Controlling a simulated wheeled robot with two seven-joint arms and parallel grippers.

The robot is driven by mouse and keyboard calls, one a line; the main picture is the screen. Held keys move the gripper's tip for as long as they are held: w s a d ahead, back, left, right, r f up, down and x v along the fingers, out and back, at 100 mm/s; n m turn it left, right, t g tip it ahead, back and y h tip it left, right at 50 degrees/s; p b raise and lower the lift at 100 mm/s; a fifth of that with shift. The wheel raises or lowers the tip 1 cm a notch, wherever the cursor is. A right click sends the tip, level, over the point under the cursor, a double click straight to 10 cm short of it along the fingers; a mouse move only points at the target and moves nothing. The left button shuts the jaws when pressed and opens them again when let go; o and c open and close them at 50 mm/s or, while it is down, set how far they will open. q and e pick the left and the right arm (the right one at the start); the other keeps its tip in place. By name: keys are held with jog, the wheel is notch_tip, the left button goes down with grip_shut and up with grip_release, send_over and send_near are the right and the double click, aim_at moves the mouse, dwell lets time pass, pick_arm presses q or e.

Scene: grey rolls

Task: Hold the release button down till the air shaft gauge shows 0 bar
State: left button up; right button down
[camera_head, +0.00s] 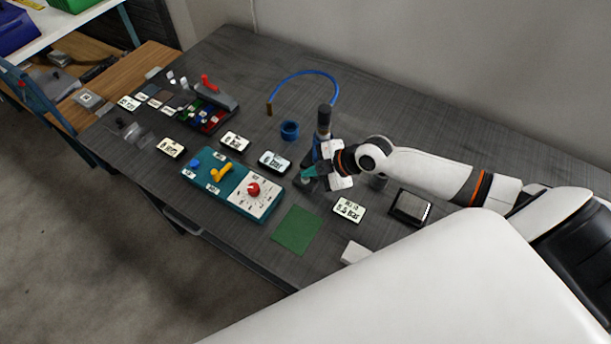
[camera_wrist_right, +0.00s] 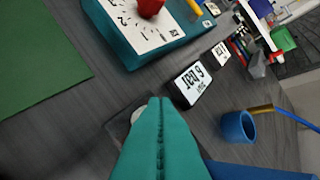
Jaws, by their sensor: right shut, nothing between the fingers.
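My right gripper (camera_head: 309,172) is shut with nothing between its teal fingers, pointing down beside a dark upright post with a blue part (camera_head: 323,120). In the right wrist view its fingertips (camera_wrist_right: 160,102) are over or at a pale round piece (camera_wrist_right: 137,116) on a dark base, perhaps the release button. The fingers hide most of it, so I cannot tell whether it is pressed. A display (camera_head: 275,162) with a bar reading stands close by; it also shows in the right wrist view (camera_wrist_right: 191,84), upside down, its digit uncertain. My left gripper is not in view.
A teal control box (camera_head: 232,186) with a red knob and yellow lever lies left of the gripper. A green mat (camera_head: 296,230) and a second bar display (camera_head: 348,208) lie nearer the front. A blue ring (camera_head: 289,130) and hose (camera_head: 305,73) are behind.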

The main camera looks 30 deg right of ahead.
jog(key=shift+f+b, duration=0.45)
jog(key=shift+f, duration=0.1)
jog(key=shift+r, duration=0.1)
dwell(2.9)
jog(key=shift+r+p, duration=0.75)
jog(key=shift+r, duration=0.15)
notch_tip(320, 180, up, 5)
jog(key=p, duration=0.4)
dwell(0.4)
